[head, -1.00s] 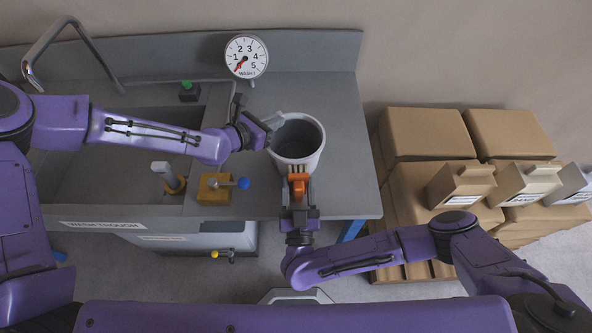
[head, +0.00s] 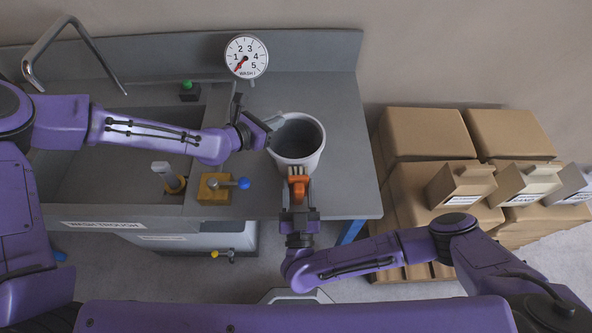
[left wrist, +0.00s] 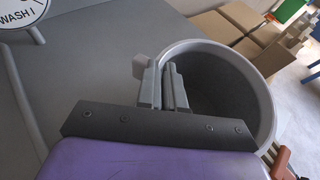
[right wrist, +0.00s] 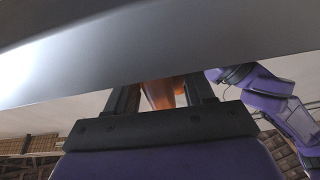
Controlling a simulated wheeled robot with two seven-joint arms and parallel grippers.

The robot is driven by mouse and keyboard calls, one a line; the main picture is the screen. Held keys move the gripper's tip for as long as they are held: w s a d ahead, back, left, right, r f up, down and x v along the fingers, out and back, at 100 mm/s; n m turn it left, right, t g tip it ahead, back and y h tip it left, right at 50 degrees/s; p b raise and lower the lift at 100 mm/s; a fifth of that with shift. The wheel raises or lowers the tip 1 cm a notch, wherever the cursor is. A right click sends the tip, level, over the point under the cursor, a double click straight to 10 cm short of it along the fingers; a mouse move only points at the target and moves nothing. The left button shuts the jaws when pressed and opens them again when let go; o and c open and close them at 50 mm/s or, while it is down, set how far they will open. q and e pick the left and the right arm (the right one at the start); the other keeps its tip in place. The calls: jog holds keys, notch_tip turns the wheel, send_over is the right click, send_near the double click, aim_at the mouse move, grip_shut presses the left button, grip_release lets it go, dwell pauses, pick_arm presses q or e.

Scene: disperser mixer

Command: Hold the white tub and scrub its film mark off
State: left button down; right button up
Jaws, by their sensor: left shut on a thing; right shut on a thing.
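The white tub (head: 297,150) stands upright and open on the grey counter, near its front right part. It also fills the right of the left wrist view (left wrist: 262,90). My left gripper (head: 268,128) is shut on the tub's left rim area; the left wrist view shows its fingers (left wrist: 165,85) there. My right gripper (head: 299,205) is shut on an orange brush (head: 298,187) in front of the tub. Its pale bristles are at the tub's front wall; contact cannot be told for sure. In the right wrist view the orange handle (right wrist: 163,95) shows between the fingers. No film mark is visible.
A wash trough (head: 110,165) lies to the left. A brown block with a blue-knobbed lever (head: 215,188) sits left of the brush. Cardboard boxes (head: 425,135) stand at the right.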

aim_at(299, 186)
pick_arm(q)
jog(key=shift+s+f, duration=0.15)
jog(key=shift+f, duration=0.1)
pick_arm(e)
jog(key=shift+d+f, duration=0.1)
jog(key=shift+f, duration=0.25)
jog(key=shift+s+r, duration=0.15)
jog(key=shift+r, duration=2.25)
jog(key=shift+f, duration=2.2)
pick_arm(q)
jog(key=c, duration=1.6)
grip_release()
jog(key=shift+c, duration=0.2)
pick_arm(e)
jog(key=s+r, duration=0.3)
jog(key=s, duration=0.2)
jog(key=shift+s+r, duration=0.2)
